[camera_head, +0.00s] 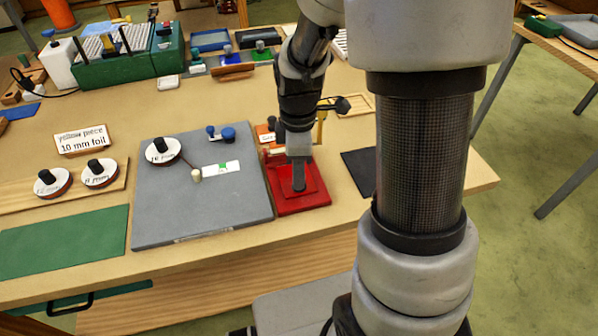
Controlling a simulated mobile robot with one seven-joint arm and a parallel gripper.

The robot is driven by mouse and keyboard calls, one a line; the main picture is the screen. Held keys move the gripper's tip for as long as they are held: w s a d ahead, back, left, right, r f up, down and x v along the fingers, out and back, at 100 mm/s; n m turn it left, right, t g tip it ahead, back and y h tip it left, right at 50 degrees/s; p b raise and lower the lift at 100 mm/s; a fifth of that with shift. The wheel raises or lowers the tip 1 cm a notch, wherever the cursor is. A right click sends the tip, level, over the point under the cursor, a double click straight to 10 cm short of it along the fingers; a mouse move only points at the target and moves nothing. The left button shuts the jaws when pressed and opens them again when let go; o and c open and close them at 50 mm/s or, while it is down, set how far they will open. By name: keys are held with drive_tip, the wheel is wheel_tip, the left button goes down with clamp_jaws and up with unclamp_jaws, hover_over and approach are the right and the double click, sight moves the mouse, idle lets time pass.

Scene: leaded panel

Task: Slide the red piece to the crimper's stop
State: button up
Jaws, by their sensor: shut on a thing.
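My gripper (299,186) points down at the right of the grey board and is shut on the red piece. The red piece (316,184) shows around the fingertips, over a wider flat red base (318,204). The border between piece and base is hard to make out. The crimper (263,133) seems to be the orange device just behind, with a yellow upright (321,127) and a dark-knobbed lever (341,105). My wrist covers much of it, so its stop and the gap to the red piece cannot be seen.
The grey board (160,215) carries a labelled foil reel (163,151), blue knobs and a white card with a green patch. A dark mat (360,170) lies to the right. Two more reels and a "yellow piece 10 mm foil" sign (82,139) stand left.

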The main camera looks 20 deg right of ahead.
drive_tip(key=o, duration=1.1)
drive_tip(key=shift+r, duration=0.1)
